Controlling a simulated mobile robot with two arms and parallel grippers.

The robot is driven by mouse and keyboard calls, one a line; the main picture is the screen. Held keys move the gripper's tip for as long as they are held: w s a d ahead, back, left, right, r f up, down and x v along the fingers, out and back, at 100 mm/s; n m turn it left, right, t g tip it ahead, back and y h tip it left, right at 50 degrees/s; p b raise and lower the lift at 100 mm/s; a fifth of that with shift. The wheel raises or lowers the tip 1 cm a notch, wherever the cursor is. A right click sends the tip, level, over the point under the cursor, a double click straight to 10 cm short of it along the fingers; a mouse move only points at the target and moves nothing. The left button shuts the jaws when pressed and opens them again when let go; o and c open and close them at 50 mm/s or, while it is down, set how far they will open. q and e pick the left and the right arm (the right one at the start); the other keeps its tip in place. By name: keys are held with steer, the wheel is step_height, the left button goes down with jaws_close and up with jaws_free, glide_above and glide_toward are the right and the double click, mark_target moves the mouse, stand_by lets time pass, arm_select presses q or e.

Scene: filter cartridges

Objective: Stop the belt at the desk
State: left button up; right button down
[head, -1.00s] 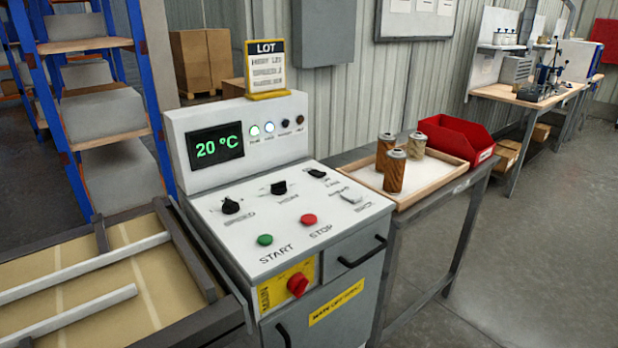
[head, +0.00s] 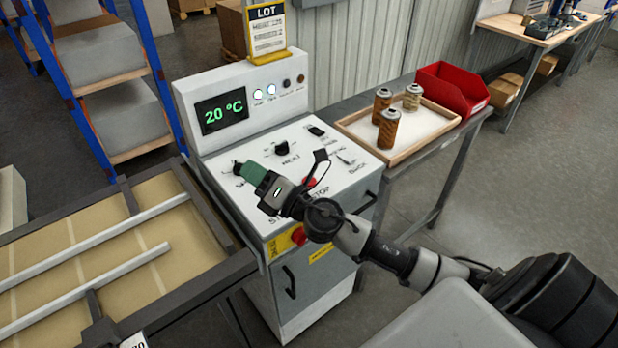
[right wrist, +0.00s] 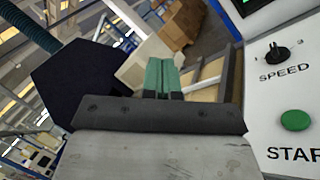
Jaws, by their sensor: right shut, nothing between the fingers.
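The control desk (head: 225,70) stands in the middle of the head view, its display reading 20 °C. The red STOP button (head: 310,182) shows partly behind my right wrist. The green START button is hidden there by my arm, but shows in the right wrist view (right wrist: 295,121). My right gripper (head: 254,173) is shut and empty, its green fingers over the left part of the panel near the SPEED knob; they also show in the right wrist view (right wrist: 162,76). The belt (head: 60,235) lies left of the desk. My left gripper is out of view.
A red rotary switch (head: 298,236) on yellow sits on the desk front, beside my arm. Right of the desk, a wooden tray (head: 345,122) holds several cartridges, with a red bin (head: 452,90) behind. Shelving stands at the left. The floor at right is clear.

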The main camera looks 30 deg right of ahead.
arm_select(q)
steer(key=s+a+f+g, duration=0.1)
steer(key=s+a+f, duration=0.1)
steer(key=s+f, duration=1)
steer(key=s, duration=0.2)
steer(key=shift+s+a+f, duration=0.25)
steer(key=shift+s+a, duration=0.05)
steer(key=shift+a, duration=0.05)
arm_select(e)
steer(key=w+d+f+n+g+h, duration=0.2)
steer(key=d+n+g, duration=0.3)
steer(key=d+n, duration=0.4)
steer(key=w+d+f+n+g+h, duration=0.3)
steer(key=w+d+n+g, duration=0.2)
steer(key=d+n, duration=0.3)
steer(key=shift+w+d+n+h, duration=0.15)
steer(key=shift+d+n+h, duration=0.15)
steer(key=shift+d+n, duration=0.15)
steer(key=shift+f, duration=0.2)
step_height(320, 180, down, 8)
steer(key=b, duration=0.4)
steer(key=shift+a, duration=0.1)
arm_select(q)
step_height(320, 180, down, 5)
steer(key=shift+b, duration=0.55)
arm_select(e)
steer(key=shift+f, duration=0.3)
